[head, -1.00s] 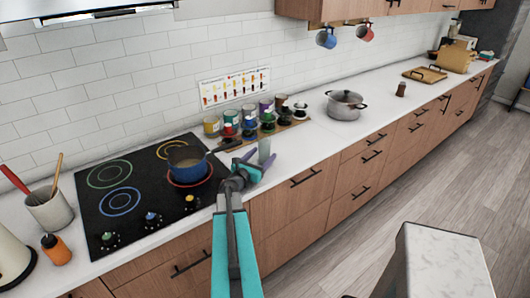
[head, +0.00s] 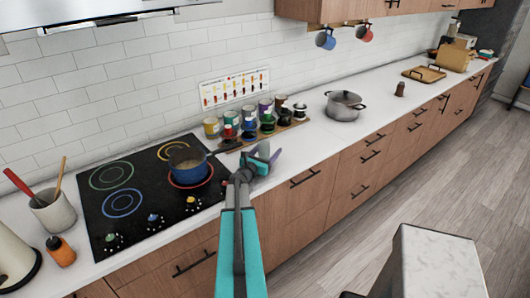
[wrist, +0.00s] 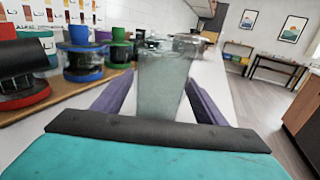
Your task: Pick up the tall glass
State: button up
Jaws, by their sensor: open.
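The tall glass (wrist: 165,88) is clear and stands upright in the middle of the wrist view, on the white countertop. My gripper (wrist: 160,80) is open, with one purple finger on each side of the glass. The glass's lower part is hidden behind the dark edge of my gripper. I cannot tell whether either finger touches it. In the head view my gripper (head: 267,157) is over the counter just right of the cooktop, and it hides most of the glass.
Several colored jars (head: 249,125) stand on a wooden board left of the glass. A blue pot (head: 187,169) sits on the black cooktop (head: 120,222). The counter (head: 312,142) between the glass and that pot is clear.

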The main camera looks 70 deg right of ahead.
jog(key=shift+d, duration=0.15)
jog(key=shift+c, duration=0.2)
dwell(0.3)
jog(key=c, duration=1.2)
jog(key=shift+r, duration=0.4)
jog(key=shift+c, duration=0.2)
jog(key=shift+r+b, duration=1.05)
jog(key=shift+r, duration=0.3)
jog(key=s+a+b, duration=0.1)
jog(key=s+a, duration=0.1)
jog(key=a, duration=0.4)
jog(key=s+a+r+b, duration=0.1)
jog(key=s+a+b, duration=0.1)
jog(key=a, duration=0.5)
jog(key=shift+s+r, duration=0.25)
jog(key=shift+s, duration=0.05)
jog(key=shift+s+a+p, duration=0.3)
jog(key=shift+a+p, duration=0.65)
jog(key=shift+p, duration=0.9)
